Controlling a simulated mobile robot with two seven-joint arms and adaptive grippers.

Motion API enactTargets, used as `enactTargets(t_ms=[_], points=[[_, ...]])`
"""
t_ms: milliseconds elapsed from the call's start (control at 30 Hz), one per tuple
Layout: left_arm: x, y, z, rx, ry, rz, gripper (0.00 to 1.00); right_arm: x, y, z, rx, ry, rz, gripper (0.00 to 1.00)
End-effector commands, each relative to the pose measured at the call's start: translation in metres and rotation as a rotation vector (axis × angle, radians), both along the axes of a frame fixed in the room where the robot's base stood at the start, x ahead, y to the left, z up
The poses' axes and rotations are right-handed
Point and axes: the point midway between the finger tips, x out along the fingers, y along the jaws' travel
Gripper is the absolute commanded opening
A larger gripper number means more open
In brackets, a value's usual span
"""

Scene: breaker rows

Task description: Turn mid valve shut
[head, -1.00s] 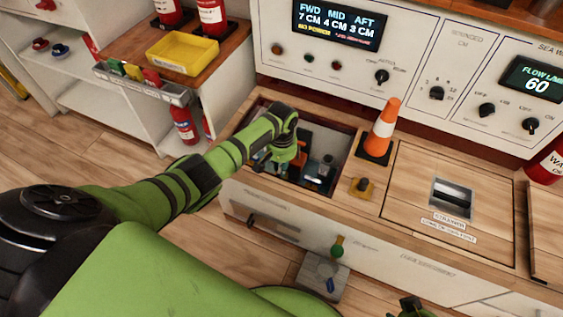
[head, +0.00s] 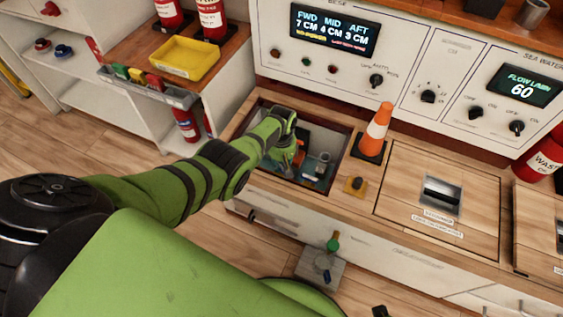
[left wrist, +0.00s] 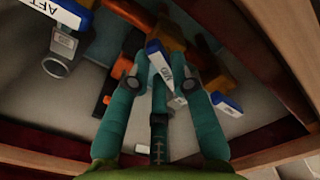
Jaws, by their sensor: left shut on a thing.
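My left gripper (head: 285,158) reaches down into the open bay (head: 338,142) in the wooden counter. In the left wrist view its two teal fingers (left wrist: 160,76) are closed in on a white and blue valve handle (left wrist: 163,62), whose label appears to read MID. The handle slants between the fingertips. Another handle marked AFT (left wrist: 57,14) is at the upper left, beside a grey ring-ended part. A further blue and white handle (left wrist: 228,105) lies to the right. In the head view my arm hides much of the bay. Only a dark bit at the bottom edge may be my right gripper.
An orange cone (head: 377,132) and a small yellow-based knob (head: 356,184) stand right of the bay. A wooden hatch (head: 400,185) lies beyond. The panel display (head: 334,30) reads FWD 7, MID 4, AFT 3 cm. Wooden bay walls (left wrist: 285,60) stand close to the gripper.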

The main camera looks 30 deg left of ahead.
Motion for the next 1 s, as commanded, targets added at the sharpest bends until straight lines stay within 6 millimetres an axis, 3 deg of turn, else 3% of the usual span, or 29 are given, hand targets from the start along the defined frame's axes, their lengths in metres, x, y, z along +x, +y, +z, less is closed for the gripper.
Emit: enactTargets(t_ms=[500, 1000], points=[[0.0016, 0.0018, -0.0002, 0.000, 0.001, 0.380, 0.00, 0.0010, -0.0009, -0.0027, 0.000, -0.010, 0.002, 0.40], [0.0021, 0.0030, -0.0002, 0.002, 0.000, 0.477, 0.00, 0.0036, -0.0007, -0.0022, 0.000, -0.016, 0.003, 0.40]])
